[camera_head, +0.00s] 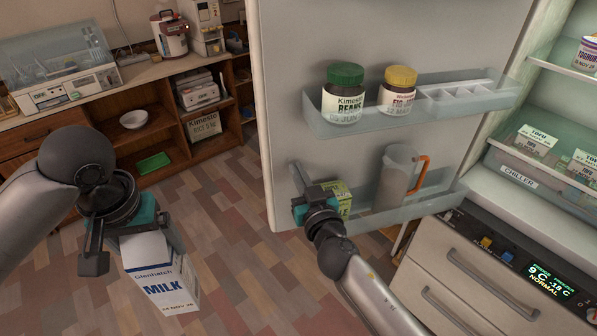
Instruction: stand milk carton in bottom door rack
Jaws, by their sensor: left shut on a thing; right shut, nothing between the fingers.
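The white and blue milk carton (160,281) hangs at the lower left, over the floor, slightly tilted. My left gripper (128,240) is shut on its top. The bottom door rack (425,199) is a clear bin low on the open fridge door (400,40), to the right of the carton and apart from it. My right gripper (315,199) is at the rack's left end, in front of a green carton (343,198) and partly hiding it; it is shut with nothing between its fingers. A clear jug with an orange handle (396,176) stands in the rack, right of the green carton.
The upper door rack (430,113) holds a green-lidded jar (343,93), a yellow-lidded jar (397,90) and an egg tray. Fridge shelves and drawers (470,270) are at the right. A wooden counter (70,110) stands at the back left. Open floor lies between carton and door.

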